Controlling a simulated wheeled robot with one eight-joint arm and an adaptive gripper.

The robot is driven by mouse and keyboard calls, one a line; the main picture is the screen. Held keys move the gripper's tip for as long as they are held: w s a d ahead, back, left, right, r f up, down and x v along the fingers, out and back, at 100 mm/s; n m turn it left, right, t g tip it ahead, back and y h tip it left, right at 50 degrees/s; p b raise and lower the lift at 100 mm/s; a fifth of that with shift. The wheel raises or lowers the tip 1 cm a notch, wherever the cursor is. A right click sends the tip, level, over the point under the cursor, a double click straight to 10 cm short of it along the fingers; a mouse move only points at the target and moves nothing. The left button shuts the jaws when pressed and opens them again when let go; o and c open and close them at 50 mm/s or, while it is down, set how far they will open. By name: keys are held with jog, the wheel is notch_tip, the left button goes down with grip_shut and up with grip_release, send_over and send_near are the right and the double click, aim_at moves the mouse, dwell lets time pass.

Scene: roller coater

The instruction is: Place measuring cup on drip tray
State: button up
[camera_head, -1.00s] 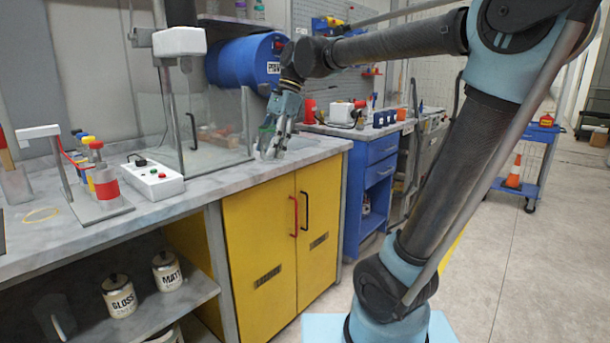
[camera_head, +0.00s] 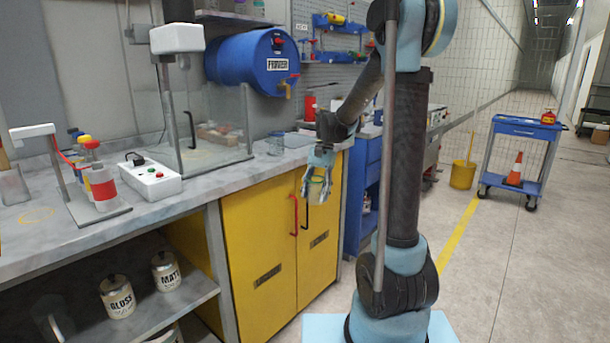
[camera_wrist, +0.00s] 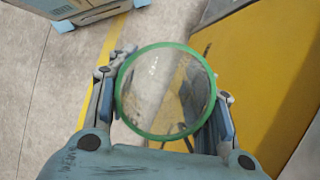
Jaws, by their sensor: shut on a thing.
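A clear measuring cup with a green rim is held between the fingers of my gripper (camera_head: 316,190), in front of the yellow cabinet and off the counter's front edge. In the wrist view I look down into the cup (camera_wrist: 165,49), with one finger of my gripper (camera_wrist: 165,105) on each side of it. A flat grey-blue surface, probably the drip tray (camera_head: 297,139), lies on the counter below the blue drum's tap, behind and above my gripper in the picture. Its details are too small to tell.
A clear glass vessel (camera_head: 275,146) stands on the counter near the drum. A clear-walled enclosure (camera_head: 215,130) stands to the left. The yellow cabinet (camera_head: 262,240) has protruding handles near my gripper.

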jog(key=w+d+f+n, duration=0.2)
jog(key=w+d+f, duration=0.3)
jog(key=f, duration=0.3)
jog(key=w+d+f+n+h, duration=0.1)
jog(key=w+d+f+n, duration=0.1)
jog(key=w+d+f, duration=0.3)
jog(key=w+d+f+n+h, duration=0.1)
jog(key=w+d+f, duration=0.4)
jog(key=f, duration=0.6)
jog(key=shift+w+f+n+g, duration=0.2)
jog(key=shift+w+n+g, duration=0.1)
jog(key=shift+w+n, duration=0.3)
jog(key=shift+d, duration=0.25)
